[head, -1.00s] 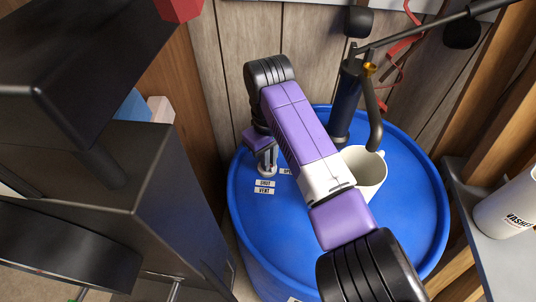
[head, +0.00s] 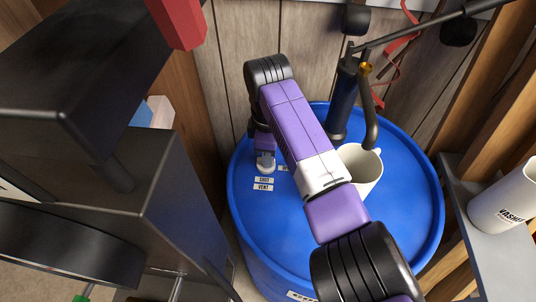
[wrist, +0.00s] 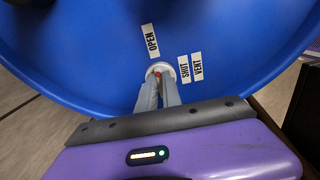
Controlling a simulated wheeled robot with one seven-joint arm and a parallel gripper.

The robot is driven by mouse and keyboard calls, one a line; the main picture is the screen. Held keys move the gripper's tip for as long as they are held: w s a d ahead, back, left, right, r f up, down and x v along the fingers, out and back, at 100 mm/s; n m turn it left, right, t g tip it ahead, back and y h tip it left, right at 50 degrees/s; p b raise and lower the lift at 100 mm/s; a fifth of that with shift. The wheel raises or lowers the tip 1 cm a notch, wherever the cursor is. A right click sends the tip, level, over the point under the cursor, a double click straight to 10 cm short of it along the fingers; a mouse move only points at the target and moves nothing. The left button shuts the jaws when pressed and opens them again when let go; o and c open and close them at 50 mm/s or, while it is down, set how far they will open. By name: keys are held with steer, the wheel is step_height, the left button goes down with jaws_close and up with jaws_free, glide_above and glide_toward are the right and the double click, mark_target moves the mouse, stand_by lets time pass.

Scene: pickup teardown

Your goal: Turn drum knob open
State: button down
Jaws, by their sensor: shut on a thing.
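The blue drum (head: 400,215) fills the middle of the head view. Its vent knob shows in the wrist view as a round white base (wrist: 162,66) with a small red part between my fingertips. The white base also shows in the head view (head: 266,168). My gripper (wrist: 158,77) points down at the knob and is shut on it. The fingers hide most of the knob, so I cannot tell its exact angle. The OPEN label (wrist: 152,40) lies beyond the knob in the wrist view. The SHUT label (wrist: 185,66) and VENT label (wrist: 197,66) are to its right.
A white mug (head: 363,172) stands on the drum, right of my forearm. A dark hand pump (head: 344,100) with a long lever rises behind it. A grey shelf (head: 487,245) with a white container (head: 503,207) is at the right. Dark machinery (head: 150,210) stands at the left.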

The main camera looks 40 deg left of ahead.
steer(key=shift+a+r+n, duration=0.1)
steer(key=shift+n, duration=0.2)
steer(key=c, duration=1.5)
jaws_free()
step_height(320, 180, up, 8)
steer(key=shift+f+b, duration=0.15)
steer(key=shift+b, duration=0.25)
